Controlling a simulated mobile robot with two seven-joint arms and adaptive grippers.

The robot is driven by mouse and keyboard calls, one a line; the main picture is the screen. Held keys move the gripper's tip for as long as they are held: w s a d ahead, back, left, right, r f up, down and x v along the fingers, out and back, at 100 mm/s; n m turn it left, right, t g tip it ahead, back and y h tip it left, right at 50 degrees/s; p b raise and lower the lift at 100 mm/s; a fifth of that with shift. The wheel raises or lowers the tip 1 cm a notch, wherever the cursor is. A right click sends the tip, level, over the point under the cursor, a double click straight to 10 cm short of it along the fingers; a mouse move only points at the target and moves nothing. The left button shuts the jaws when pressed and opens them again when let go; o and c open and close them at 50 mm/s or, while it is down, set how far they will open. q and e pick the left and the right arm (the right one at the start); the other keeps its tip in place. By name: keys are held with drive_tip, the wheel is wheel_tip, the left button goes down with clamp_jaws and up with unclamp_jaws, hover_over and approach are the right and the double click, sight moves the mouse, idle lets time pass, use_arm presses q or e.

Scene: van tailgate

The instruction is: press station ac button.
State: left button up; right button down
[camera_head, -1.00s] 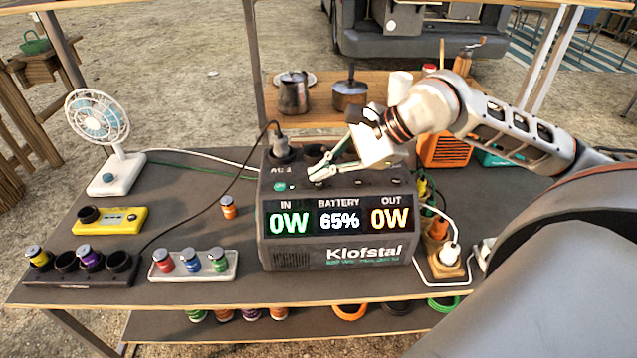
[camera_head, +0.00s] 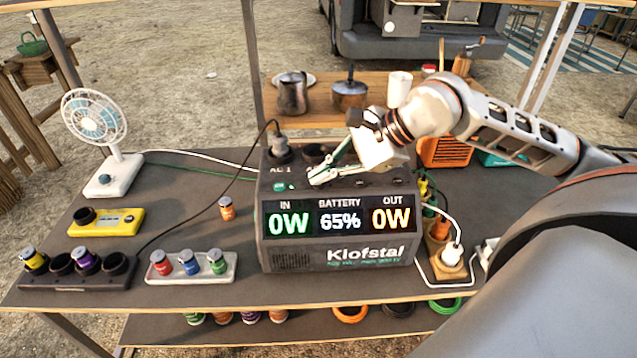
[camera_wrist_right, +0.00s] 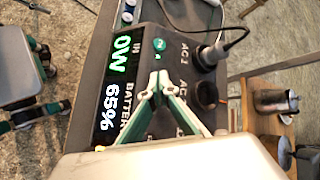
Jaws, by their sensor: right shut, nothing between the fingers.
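The dark power station (camera_head: 337,257) stands on the table; its front screen reads IN 0W, BATTERY 65%, OUT 0W. A small round lit green button (camera_head: 280,187) is on its top near the front left, under the AC 1 socket; it also shows in the right wrist view (camera_wrist_right: 158,45). My right gripper (camera_head: 313,179) is shut and empty, low over the station's top, its tips to the right of that button. In the right wrist view its closed tips (camera_wrist_right: 160,77) are apart from the button in the picture; the exact height is unclear. My left gripper is out of view.
A white fan (camera_head: 97,125), a yellow charger (camera_head: 107,222) and racks of coloured cells are left of the station. A power strip (camera_head: 441,265) with a white plug lies to its right.

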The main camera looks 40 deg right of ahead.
sight(322, 185)
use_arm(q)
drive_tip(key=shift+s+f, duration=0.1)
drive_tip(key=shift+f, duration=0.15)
use_arm(e)
drive_tip(key=shift+f, duration=0.2)
drive_tip(key=shift+r, duration=0.2)
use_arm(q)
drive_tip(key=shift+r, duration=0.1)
use_arm(e)
drive_tip(key=shift+r, duration=0.45)
wheel_tip(322, 185, up, 2)
drive_tip(key=shift+r, duration=0.1)
wheel_tip(322, 185, up, 2)
drive_tip(key=shift+r+p, duration=0.1)
drive_tip(key=shift+p, duration=0.55)
drive_tip(key=shift+r+p, duration=0.45)
drive_tip(key=shift+r, duration=0.4)
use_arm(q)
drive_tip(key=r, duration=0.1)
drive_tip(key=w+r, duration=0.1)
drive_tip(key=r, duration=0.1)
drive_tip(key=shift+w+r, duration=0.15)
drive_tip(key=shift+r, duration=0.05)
